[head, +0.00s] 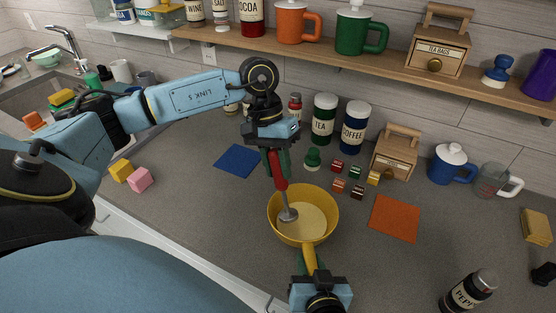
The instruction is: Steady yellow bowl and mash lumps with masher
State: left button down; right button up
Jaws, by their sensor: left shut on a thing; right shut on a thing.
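The yellow bowl (330,205) stands upright on the grey counter in the middle of the head view, with its handle toward me. My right gripper (310,268) is shut on that yellow handle at the front. My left gripper (274,148) is above the bowl's far left side, shut on the masher's red handle (279,170). The masher (288,214) points down, and its grey metal head is inside the bowl, toward the left side. I cannot tell whether it touches the bottom. The bowl's inside looks pale yellow; I cannot make out separate lumps.
An orange mat (394,218) lies right of the bowl, a blue mat (239,160) behind left. Small spice tins (338,185), a green stamp-like object (312,159) and a wooden box (396,152) stand behind. A pepper jar (468,291) is front right. A shelf (390,62) hangs above.

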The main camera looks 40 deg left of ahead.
pick_arm(q)
jog(key=shift+r, duration=1.8)
pick_arm(e)
jog(key=o, duration=1.1)
jog(key=v, duration=1.2)
jog(key=shift+r, duration=0.1)
